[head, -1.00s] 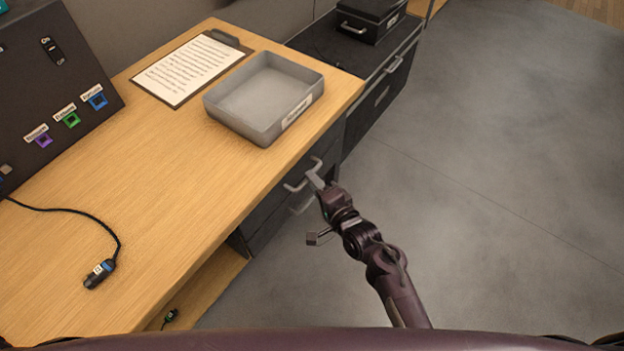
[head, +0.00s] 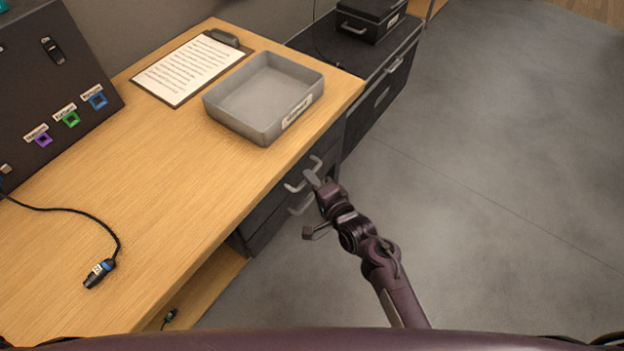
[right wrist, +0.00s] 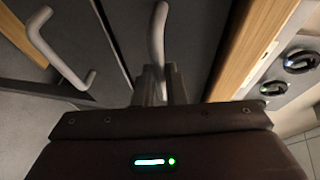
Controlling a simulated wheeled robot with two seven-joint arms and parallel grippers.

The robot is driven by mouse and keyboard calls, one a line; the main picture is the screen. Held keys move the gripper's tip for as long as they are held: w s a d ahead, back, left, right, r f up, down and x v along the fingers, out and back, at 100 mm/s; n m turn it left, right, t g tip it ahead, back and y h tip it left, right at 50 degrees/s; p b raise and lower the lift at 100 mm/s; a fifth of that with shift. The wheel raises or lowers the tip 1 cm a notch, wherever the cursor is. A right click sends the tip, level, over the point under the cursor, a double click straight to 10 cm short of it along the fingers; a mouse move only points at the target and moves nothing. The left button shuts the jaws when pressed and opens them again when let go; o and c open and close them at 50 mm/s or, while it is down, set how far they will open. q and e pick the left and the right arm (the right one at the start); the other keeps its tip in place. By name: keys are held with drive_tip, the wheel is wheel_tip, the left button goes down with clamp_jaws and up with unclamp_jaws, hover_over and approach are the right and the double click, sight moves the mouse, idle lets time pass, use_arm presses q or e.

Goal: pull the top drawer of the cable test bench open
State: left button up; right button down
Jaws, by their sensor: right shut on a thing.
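The cable test bench has a wooden top (head: 150,190) and dark drawers under its right end. The top drawer's grey bar handle (head: 293,188) sits just below the tabletop edge. In the right wrist view the handle (right wrist: 158,35) runs down between the fingers. My right gripper (head: 312,179) is shut on this handle, and it shows in the right wrist view (right wrist: 160,90). The fingers hide part of the handle. The top drawer front looks flush, with no visible gap. A lower drawer handle (head: 301,206) is below; it also shows in the right wrist view (right wrist: 55,50). My left gripper is out of view.
A grey tray (head: 262,133) and a clipboard (head: 190,70) lie on the bench top. A dark panel with coloured ports (head: 50,90) and a cable plug (head: 99,273) are at left. A dark cabinet (head: 385,85) stands beyond. The floor right of the drawers is clear.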

drive_tip(key=shift+d, duration=0.1)
drive_tip(key=s+d+p, duration=0.5)
drive_tip(key=s+d, duration=0.6)
drive_tip(key=d, duration=0.4)
drive_tip(key=s+d+p, duration=0.5)
drive_tip(key=s+d, duration=0.6)
drive_tip(key=d, duration=0.4)
drive_tip(key=shift+p, duration=0.4)
drive_tip(key=c, duration=1.5)
unclamp_jaws()
drive_tip(key=v, duration=0.8)
drive_tip(key=shift+b, duration=0.4)
